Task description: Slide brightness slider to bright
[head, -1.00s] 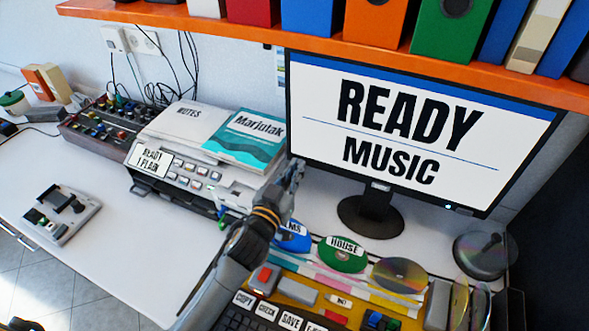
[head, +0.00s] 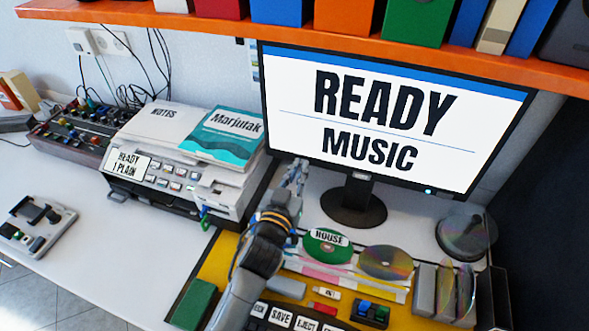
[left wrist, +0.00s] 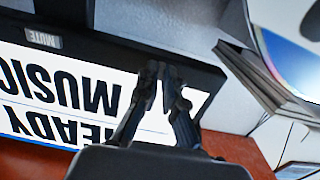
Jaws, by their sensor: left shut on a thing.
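The black monitor (head: 380,183) shows READY MUSIC on a white screen. In the head view my left gripper (head: 299,172) is at its lower edge, near the lower left corner. In the left wrist view the monitor is upside down, and the closed fingers (left wrist: 160,78) are against its dark lower frame (left wrist: 120,58). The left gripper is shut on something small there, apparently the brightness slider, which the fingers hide. A MUTE label (left wrist: 42,38) is on the same frame, left of the fingers. No brightness marking is readable. My right gripper is not in view.
A printer (head: 180,185) with papers stands left of my left arm. An orange shelf (head: 330,37) runs above. Open white desk (head: 110,240) is at left.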

